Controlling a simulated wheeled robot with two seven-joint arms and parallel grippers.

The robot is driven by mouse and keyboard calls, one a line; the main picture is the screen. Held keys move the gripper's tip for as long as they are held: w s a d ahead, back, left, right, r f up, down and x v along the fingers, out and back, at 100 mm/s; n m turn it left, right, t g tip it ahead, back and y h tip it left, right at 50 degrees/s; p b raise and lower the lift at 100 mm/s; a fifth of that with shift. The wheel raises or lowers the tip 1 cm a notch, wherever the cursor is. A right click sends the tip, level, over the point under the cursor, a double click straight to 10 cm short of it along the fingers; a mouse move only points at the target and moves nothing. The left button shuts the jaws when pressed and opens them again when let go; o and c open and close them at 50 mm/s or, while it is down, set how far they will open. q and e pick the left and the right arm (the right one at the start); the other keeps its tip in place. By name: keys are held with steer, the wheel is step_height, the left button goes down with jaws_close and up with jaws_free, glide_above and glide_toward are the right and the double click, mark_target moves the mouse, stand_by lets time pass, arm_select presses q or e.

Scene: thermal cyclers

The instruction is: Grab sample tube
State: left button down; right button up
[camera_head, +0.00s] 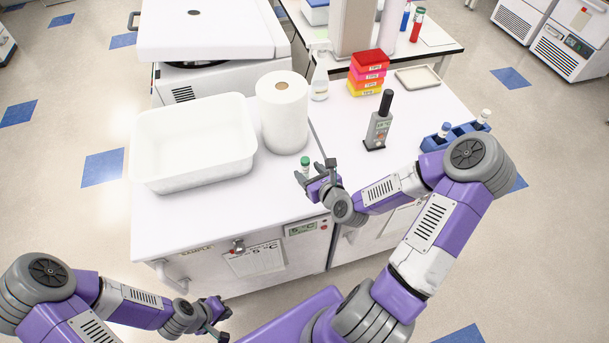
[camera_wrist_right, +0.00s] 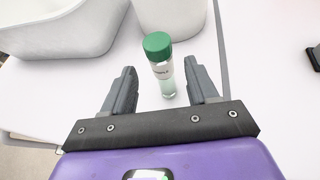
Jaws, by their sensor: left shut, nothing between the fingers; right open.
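In the right wrist view the tube (camera_wrist_right: 162,72) stands just beyond and partly between the two fingers. My right gripper (camera_wrist_right: 160,82) is open, with a finger on either side and a gap to the tube. In the head view my right gripper (camera_head: 313,172) is right at the tube, and its fingers partly hide the tube's lower part. My left gripper (camera_head: 222,318) is shut and empty, low in front of the bench.
A white tub (camera_head: 195,145) and a paper roll (camera_head: 282,118) stand behind the tube. A grey handheld device (camera_head: 379,128), stacked coloured boxes (camera_head: 367,75), a spray bottle (camera_head: 320,80) and a blue rack (camera_head: 436,142) are further right. The bench between tub and front edge is clear.

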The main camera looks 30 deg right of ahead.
steer(key=shift+w+f+b, duration=0.1)
steer(key=shift+w+b, duration=0.05)
steer(key=shift+b, duration=0.35)
steer(key=b+x, duration=0.1)
steer(key=x, duration=0.4)
steer(key=shift+w+d+f, duration=0.1)
steer(key=shift+d+f, duration=0.05)
steer(key=c, duration=1)
